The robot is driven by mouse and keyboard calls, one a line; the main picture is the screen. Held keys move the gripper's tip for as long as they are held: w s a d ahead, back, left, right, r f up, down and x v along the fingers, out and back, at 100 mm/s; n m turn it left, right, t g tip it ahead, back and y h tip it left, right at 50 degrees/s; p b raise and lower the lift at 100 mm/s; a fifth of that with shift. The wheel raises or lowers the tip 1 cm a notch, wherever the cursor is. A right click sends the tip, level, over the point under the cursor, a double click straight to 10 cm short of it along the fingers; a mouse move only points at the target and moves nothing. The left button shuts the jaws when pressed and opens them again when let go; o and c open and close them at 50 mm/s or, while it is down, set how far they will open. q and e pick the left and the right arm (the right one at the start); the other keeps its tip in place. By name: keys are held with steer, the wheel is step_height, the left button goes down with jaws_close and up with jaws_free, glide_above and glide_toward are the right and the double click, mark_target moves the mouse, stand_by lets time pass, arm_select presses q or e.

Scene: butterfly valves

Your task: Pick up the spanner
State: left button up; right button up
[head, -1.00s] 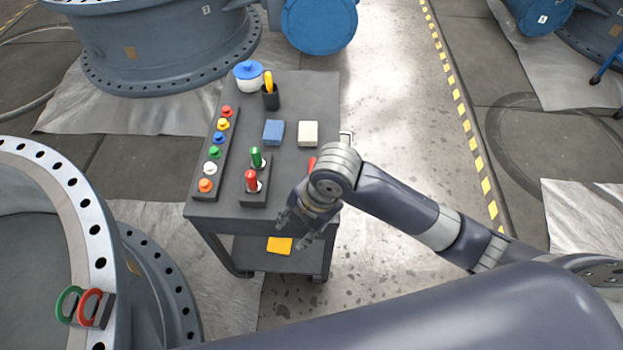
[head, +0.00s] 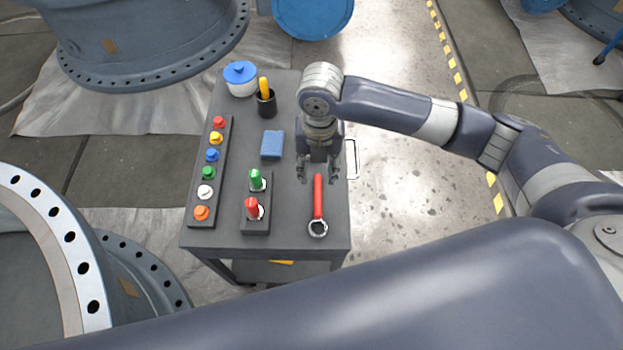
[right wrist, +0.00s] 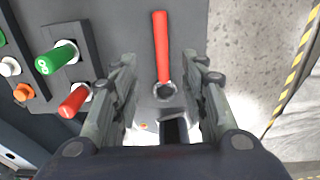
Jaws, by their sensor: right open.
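The spanner (head: 318,198) has a red handle and a grey ring end. It lies near the right edge of the dark cart top, its ring towards the near edge. My right gripper (head: 318,176) points down at the far end of the handle, its fingers open on either side. In the right wrist view the spanner (right wrist: 161,48) lies between the two open fingers of the gripper (right wrist: 164,70), and neither finger visibly touches it. My left gripper is not in view.
On the cart top (head: 285,220), a block with a green and a red handle (head: 252,210) stands left of the spanner. A blue block (head: 272,144), a strip of coloured knobs (head: 209,170), a black cup (head: 266,103) and a blue-lidded pot (head: 240,79) stand further off.

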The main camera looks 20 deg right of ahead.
steer(key=shift+w+f, duration=0.2)
steer(key=shift+f, duration=0.25)
steer(key=shift+w+f, duration=0.2)
steer(key=shift+f, duration=0.25)
glide_above(318, 193)
step_height(318, 193, down, 4)
steer(key=shift+w+f, duration=0.1)
steer(key=shift+f, duration=0.15)
step_height(318, 193, down, 4)
steer(key=shift+f, duration=0.2)
steer(key=c, duration=0.9)
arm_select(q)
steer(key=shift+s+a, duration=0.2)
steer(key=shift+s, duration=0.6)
arm_select(e)
jaws_close()
